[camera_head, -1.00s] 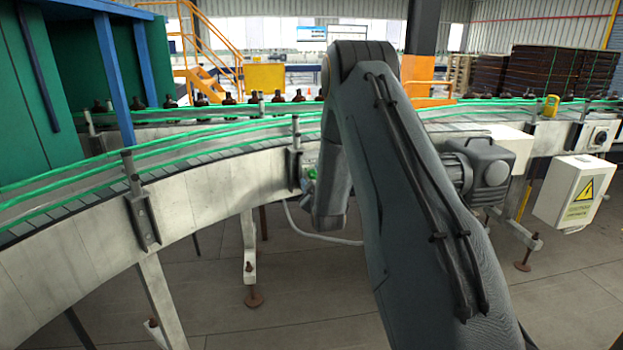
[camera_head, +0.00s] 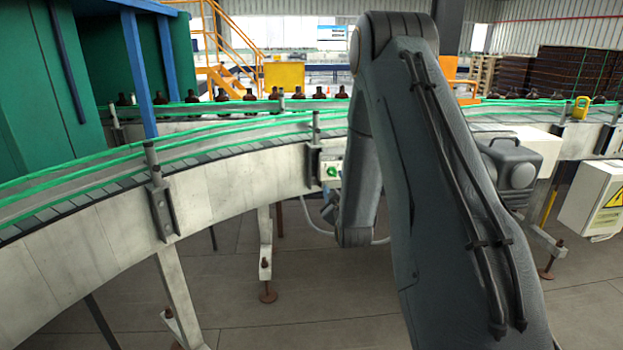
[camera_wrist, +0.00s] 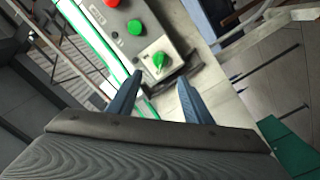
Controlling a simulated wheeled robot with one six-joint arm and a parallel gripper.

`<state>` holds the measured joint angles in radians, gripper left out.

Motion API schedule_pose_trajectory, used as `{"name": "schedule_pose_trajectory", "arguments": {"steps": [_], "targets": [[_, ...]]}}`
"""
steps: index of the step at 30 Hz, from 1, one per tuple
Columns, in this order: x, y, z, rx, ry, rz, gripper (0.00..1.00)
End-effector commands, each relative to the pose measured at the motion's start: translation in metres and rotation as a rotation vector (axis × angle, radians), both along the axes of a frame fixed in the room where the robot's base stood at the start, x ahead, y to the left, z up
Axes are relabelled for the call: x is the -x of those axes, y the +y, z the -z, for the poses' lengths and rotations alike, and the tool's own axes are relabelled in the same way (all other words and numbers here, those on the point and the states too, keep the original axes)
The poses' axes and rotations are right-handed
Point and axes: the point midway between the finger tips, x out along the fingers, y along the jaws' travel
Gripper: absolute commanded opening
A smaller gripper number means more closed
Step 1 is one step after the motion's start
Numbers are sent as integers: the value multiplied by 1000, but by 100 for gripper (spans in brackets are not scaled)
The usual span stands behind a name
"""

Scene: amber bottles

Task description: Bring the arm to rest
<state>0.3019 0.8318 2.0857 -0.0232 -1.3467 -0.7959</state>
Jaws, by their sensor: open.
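My gripper (camera_wrist: 157,98) shows in the wrist view as two blue fingers standing apart, with nothing between them. The fingers look apart from the box, though the exact gap cannot be told. In the head view my arm rises in the middle and bends down at the elbow. My gripper is mostly hidden there behind the arm, near the control box (camera_head: 331,171) on the conveyor's side.
A curved conveyor (camera_head: 240,185) with green rails runs across, close to my arm. Several amber bottles (camera_head: 250,94) stand along its far line. A motor (camera_head: 510,165) and a white electrical box (camera_head: 592,200) are at right. Open floor (camera_head: 290,310) lies in front.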

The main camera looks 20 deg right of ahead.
Motion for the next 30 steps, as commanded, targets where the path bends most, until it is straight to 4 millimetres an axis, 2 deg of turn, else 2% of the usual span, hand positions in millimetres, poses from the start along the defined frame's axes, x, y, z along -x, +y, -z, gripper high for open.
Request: {"name": "schedule_pose_trajectory", "arguments": {"steps": [5,8,11,14,17,23,26,30], "targets": [[0,1,0,-5,5,-2,45],[1,10,0,-46,48,-11,45],[6,29,4,-132,144,-26,45],[21,54,10,-245,278,-33,45],[47,81,17,-360,421,-25,45],[125,133,29,-562,714,39,45],[176,156,31,-644,861,94,45],[254,184,28,-737,1060,192,45]]}}
